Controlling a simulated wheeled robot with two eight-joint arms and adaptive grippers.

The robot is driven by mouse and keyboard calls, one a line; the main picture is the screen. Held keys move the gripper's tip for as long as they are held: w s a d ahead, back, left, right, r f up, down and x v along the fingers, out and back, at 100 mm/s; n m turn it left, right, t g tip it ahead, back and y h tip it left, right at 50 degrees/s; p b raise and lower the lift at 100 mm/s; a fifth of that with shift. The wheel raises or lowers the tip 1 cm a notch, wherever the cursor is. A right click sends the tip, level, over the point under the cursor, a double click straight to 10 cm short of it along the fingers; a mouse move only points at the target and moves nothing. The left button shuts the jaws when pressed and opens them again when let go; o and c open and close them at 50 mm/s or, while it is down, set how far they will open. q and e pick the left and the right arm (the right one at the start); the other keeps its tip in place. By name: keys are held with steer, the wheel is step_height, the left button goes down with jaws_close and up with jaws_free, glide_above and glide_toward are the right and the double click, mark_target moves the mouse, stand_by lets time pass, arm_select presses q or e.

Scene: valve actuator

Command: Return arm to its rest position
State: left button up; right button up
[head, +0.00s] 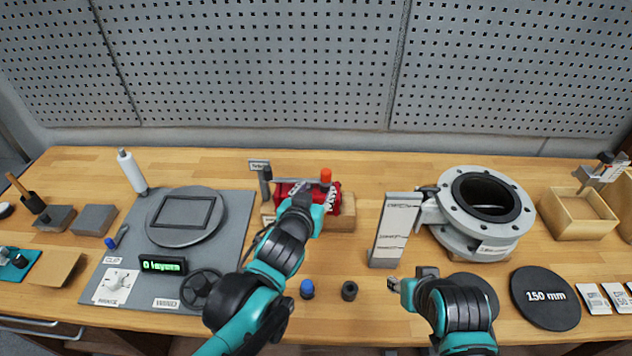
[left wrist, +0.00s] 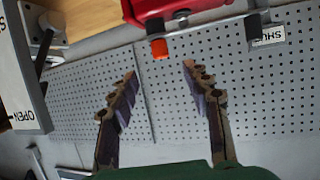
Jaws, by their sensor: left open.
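My left arm comes in from the lower left, and its gripper (head: 302,200) is in front of the red valve actuator (head: 345,208), partly covering it. In the left wrist view my left gripper (left wrist: 160,70) is open, with nothing between its fingers. The red actuator (left wrist: 185,12) shows at the top of that view, with an orange-red knob (left wrist: 158,48) below it. In the head view the orange knob (head: 325,176) is at the actuator's right end. My right gripper (head: 402,285) is low over the front of the bench; its finger opening is unclear.
A grey flanged valve body (head: 458,240) stands at right beside an upright label plate (head: 393,230). A blue plug (head: 307,288) and a black ring (head: 349,290) lie near the front. A winding station (head: 237,215) is at left. The pegboard (head: 250,70) closes off the back.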

arm_select(q)
steer(key=shift+a, duration=0.1)
steer(key=s+a+f+n+g+y, duration=0.1)
steer(key=s+a+f+g, duration=0.2)
steer(key=s+a+f, duration=0.2)
steer(key=s+a+f+n+g+y+b, duration=0.1)
steer(key=s+a+f+g, duration=0.2)
steer(key=s+a, duration=0.7)
step_height(320, 180, down, 2)
steer(key=shift+s+a+f+y, duration=0.15)
steer(key=shift+s+y, duration=0.25)
steer(key=shift+s, duration=0.75)
